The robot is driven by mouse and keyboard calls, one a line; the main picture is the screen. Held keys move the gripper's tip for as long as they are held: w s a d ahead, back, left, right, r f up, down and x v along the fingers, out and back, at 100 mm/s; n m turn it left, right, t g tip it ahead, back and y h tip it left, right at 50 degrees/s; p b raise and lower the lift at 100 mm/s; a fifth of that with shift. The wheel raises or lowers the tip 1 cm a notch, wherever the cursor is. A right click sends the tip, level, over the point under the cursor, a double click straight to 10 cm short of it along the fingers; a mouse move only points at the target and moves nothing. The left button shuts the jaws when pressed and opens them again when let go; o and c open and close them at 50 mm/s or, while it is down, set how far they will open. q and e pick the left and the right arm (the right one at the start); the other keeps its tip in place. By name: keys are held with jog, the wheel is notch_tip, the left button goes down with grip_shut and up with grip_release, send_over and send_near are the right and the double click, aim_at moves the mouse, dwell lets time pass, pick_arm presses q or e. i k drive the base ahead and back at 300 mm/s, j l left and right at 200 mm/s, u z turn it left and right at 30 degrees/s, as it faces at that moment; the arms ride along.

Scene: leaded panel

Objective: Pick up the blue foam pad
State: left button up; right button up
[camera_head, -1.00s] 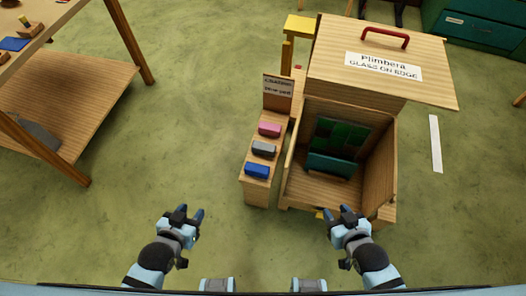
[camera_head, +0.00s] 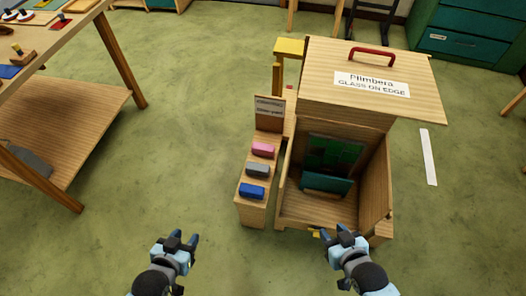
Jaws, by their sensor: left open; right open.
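The blue foam pad (camera_head: 252,191) lies on the near end of a narrow wooden stand (camera_head: 251,212), in front of a grey pad (camera_head: 257,171) and a pink pad (camera_head: 263,150). My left gripper (camera_head: 183,238) is open and empty, to the left of the stand and nearer to me. My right gripper (camera_head: 334,233) is open and empty, at the near edge of the wooden crate (camera_head: 318,209). Both are apart from the blue pad.
The crate, right beside the stand, holds a green leaded panel (camera_head: 333,152) upright. Its raised lid (camera_head: 400,113) has a red handle. A small sign (camera_head: 269,111) stands behind the pads. A wooden table (camera_head: 122,61) is at the left. Floor between table and stand is clear.

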aim_at(245, 190)
jog(key=i+j+z, duration=0.25)
jog(key=j, duration=0.35)
jog(key=i+j+z, duration=0.1)
jog(key=i+j, duration=0.2)
jog(key=i+j+z, duration=0.1)
jog(key=j, duration=0.3)
jog(key=i+j+z, duration=0.1)
jog(key=j, duration=0.25)
jog(key=i, duration=0.1)
